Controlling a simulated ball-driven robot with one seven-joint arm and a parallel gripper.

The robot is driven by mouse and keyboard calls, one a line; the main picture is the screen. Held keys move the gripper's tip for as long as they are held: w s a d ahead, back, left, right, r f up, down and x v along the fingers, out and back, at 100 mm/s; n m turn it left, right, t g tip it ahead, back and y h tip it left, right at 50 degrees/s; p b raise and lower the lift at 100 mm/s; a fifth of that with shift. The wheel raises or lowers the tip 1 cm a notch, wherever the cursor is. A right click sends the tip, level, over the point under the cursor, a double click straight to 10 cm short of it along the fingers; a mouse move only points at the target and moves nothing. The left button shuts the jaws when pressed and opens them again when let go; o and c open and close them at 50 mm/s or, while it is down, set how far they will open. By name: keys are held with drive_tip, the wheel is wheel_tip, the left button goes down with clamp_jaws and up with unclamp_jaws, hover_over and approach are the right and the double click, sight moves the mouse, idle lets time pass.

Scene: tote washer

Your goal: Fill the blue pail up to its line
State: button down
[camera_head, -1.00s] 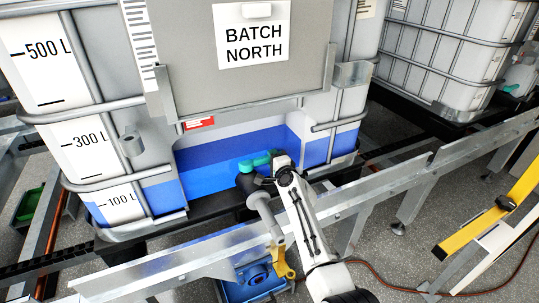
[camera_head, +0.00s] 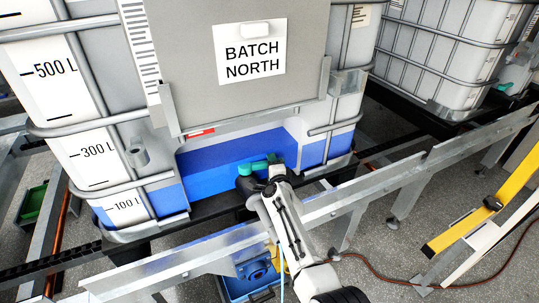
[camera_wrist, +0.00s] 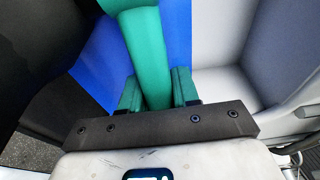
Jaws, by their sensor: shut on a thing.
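The teal valve handle (camera_head: 252,167) sits low on the front of the tote (camera_head: 155,160) marked BATCH NORTH. It also shows in the wrist view (camera_wrist: 145,50), between the teal fingers of my gripper (camera_wrist: 157,92). My gripper (camera_head: 270,171) is shut on the handle. Blue liquid (camera_head: 215,172) stands in the tote between the 100 L and 300 L marks. A blue pail (camera_head: 236,293) is below the rail, partly cut off by the lower edge, with a round blue part at it. Its line and liquid level cannot be seen. A thin pale line passes beside it; I cannot tell whether it is liquid.
A metal rail (camera_head: 350,203) runs across in front of the tote. A yellow post (camera_head: 495,205) stands at right, and a brown hose (camera_head: 400,283) lies on the floor. Another tote (camera_head: 445,65) stands at the back right.

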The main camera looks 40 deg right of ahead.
drive_tip(key=c, duration=0.9)
unclamp_jaws()
drive_tip(key=shift+p+v, duration=3)
drive_tip(key=shift+v, duration=2.45)
drive_tip(key=shift+f, duration=0.1)
